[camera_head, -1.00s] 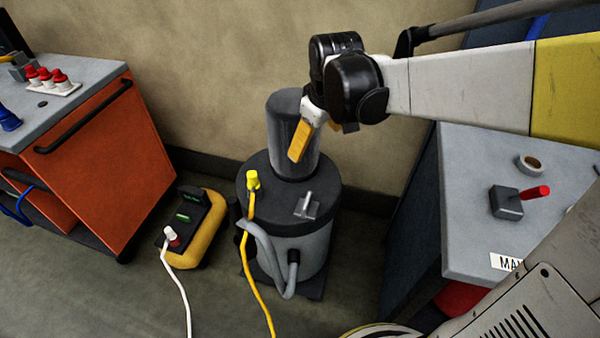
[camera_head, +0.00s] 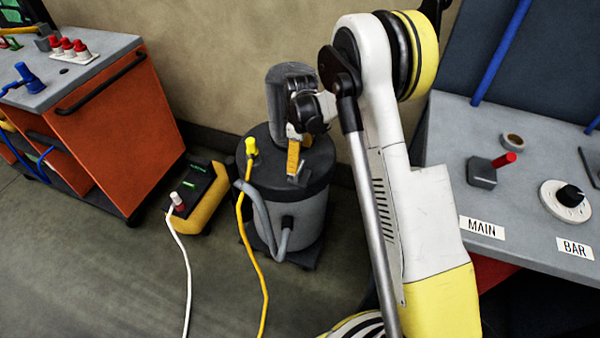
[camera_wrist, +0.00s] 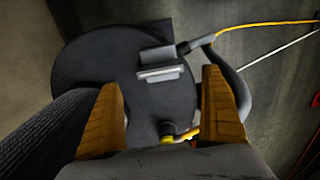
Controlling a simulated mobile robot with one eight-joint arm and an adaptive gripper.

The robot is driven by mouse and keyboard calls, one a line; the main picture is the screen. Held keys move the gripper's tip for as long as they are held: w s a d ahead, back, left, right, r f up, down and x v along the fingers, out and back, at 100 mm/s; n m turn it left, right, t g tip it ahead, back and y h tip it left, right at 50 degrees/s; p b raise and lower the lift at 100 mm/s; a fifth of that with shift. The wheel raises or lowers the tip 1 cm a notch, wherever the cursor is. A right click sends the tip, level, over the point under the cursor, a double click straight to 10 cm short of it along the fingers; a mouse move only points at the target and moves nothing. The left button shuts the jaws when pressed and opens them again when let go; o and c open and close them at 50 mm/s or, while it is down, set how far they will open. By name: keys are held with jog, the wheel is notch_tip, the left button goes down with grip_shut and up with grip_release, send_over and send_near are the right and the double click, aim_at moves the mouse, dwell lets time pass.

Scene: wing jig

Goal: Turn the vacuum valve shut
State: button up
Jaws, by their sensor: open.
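My gripper (camera_head: 294,158) is open and empty, pointing down just above the lid of the dark round vacuum unit (camera_head: 315,163). In the wrist view the two orange fingers of my gripper (camera_wrist: 160,82) are spread apart over the lid (camera_wrist: 85,60). A small grey metal fitting (camera_wrist: 160,68) on the lid lies between and beyond the fingertips, with no visible contact. In the head view my fingers partly cover this fitting (camera_head: 299,180). A grey block with a red lever (camera_head: 482,173) sits on the right bench beside the MAIN label. The pictures do not say which is the vacuum valve.
A yellow plug and cable (camera_head: 251,146) and a grey hose (camera_head: 261,218) are by the unit. A yellow-black box (camera_head: 203,205) stands left, near the orange cabinet (camera_head: 120,135). The right bench (camera_head: 445,120) holds a black knob (camera_head: 570,196) marked BAR.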

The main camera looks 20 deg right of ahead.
aim_at(300, 167)
notch_tip(300, 167, down, 6)
jog(key=shift+f+b, duration=0.1)
jog(key=shift+b, duration=0.9)
jog(key=c, duration=1.2)
